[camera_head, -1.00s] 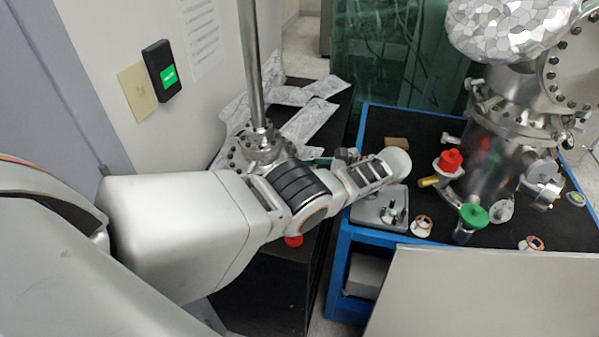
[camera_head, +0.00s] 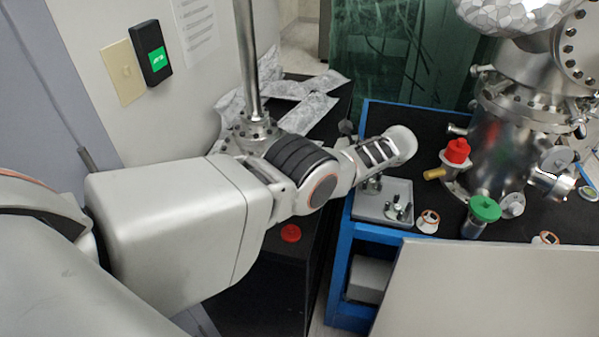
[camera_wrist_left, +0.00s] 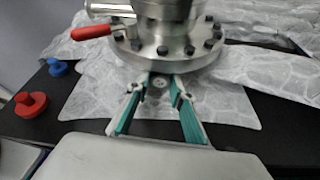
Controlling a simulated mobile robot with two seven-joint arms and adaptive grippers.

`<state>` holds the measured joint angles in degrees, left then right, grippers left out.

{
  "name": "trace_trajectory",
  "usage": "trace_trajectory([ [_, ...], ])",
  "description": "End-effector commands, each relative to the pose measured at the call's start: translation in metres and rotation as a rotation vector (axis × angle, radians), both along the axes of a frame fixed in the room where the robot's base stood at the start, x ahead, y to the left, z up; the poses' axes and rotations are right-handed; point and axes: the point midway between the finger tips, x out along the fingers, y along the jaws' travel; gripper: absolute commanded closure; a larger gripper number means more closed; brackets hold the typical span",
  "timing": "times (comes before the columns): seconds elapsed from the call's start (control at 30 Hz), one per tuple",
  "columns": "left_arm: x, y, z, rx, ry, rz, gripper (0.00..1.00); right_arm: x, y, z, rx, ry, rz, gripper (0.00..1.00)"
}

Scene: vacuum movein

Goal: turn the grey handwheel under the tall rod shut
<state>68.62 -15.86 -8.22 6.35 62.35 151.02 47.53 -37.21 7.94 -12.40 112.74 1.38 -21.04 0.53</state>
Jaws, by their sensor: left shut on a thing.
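The tall metal rod (camera_head: 249,60) rises from a bolted flange (camera_head: 252,132) at the back of the black bench. In the left wrist view the bolted flange (camera_wrist_left: 170,50) fills the upper middle. Below its front edge a small grey part, apparently the handwheel (camera_wrist_left: 160,84), shows between the teal fingertips of my left gripper (camera_wrist_left: 161,88). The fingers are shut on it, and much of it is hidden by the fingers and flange. In the head view my left arm covers the gripper and the handwheel. My right gripper is not in view.
In the left wrist view a red lever (camera_wrist_left: 91,32) sticks out left of the flange. A blue knob (camera_wrist_left: 57,67) and a red knob (camera_wrist_left: 30,105) lie farther left. Crumpled foil (camera_head: 310,112) covers the bench. A blue-framed cart (camera_head: 345,235) stands right.

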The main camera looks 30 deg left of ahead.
Motion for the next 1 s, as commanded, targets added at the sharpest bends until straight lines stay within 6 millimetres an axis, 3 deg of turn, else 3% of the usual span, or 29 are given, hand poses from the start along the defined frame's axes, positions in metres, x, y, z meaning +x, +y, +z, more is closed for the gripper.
trace_trajectory([
  [0.1, 0.000, 0.001, -0.002, -0.005, 0.029, 0.000, 0.99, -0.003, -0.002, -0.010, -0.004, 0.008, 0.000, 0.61],
  [0.43, 0.000, 0.001, 0.000, -0.008, 0.034, 0.000, 0.99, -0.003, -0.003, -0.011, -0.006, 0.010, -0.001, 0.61],
  [0.47, 0.000, 0.001, 0.000, -0.008, 0.034, 0.000, 0.70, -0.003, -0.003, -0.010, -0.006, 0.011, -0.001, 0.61],
  [0.5, 0.000, 0.001, 0.000, -0.008, 0.032, -0.001, 0.61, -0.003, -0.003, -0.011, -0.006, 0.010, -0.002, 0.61],
  [0.83, 0.000, 0.000, 0.000, -0.008, 0.031, -0.001, 0.61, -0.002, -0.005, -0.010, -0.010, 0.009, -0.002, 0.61],
  [1.0, 0.000, 0.000, 0.004, 0.002, 0.001, -0.002, 0.61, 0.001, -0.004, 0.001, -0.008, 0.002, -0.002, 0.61],
])
